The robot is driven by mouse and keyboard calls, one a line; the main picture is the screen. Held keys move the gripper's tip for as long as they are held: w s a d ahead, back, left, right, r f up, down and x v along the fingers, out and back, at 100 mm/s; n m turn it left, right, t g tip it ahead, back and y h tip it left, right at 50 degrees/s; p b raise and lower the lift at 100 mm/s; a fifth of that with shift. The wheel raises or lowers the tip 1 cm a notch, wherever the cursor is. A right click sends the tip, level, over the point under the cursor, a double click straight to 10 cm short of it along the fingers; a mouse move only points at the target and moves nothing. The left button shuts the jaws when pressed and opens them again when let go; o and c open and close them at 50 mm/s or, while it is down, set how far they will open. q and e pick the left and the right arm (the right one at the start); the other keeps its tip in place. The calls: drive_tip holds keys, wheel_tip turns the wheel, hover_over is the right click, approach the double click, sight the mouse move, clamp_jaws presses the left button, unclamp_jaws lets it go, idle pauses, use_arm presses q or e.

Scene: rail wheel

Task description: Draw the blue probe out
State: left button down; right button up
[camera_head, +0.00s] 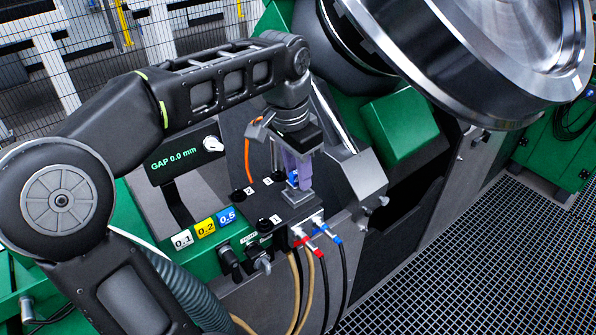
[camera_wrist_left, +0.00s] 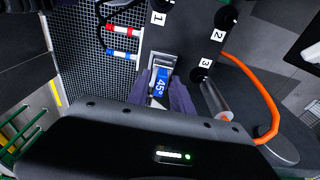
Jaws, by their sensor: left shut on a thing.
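The blue probe (camera_head: 293,178) shows as a small blue patch between the fingers of my left gripper (camera_head: 296,184). In the left wrist view the blue probe (camera_wrist_left: 160,83) carries a white "45°" label. My left gripper (camera_wrist_left: 168,94) is shut on it, with purple-grey fingers on either side. A grey metal block (camera_head: 298,206) lies directly below the fingertips on the dark panel. It also shows just beyond the probe in the left wrist view (camera_wrist_left: 163,60). The fingers hide the probe's lower end, so I cannot tell how deep it sits. My right gripper is out of view.
Numbered black knobs (camera_head: 264,224) stand around the block. An orange cable (camera_wrist_left: 262,88) loops close by. Red and blue cable connectors (camera_head: 318,233) stick out at the panel's front. A large steel wheel (camera_head: 480,50) hangs above right. A display (camera_head: 185,157) reads "GAP 0.0 mm".

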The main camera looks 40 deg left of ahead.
use_arm(q)
drive_tip(key=shift+r, duration=0.25)
wheel_tip(320, 180, up, 2)
drive_tip(key=shift+p, duration=0.95)
drive_tip(key=shift+r, duration=0.9)
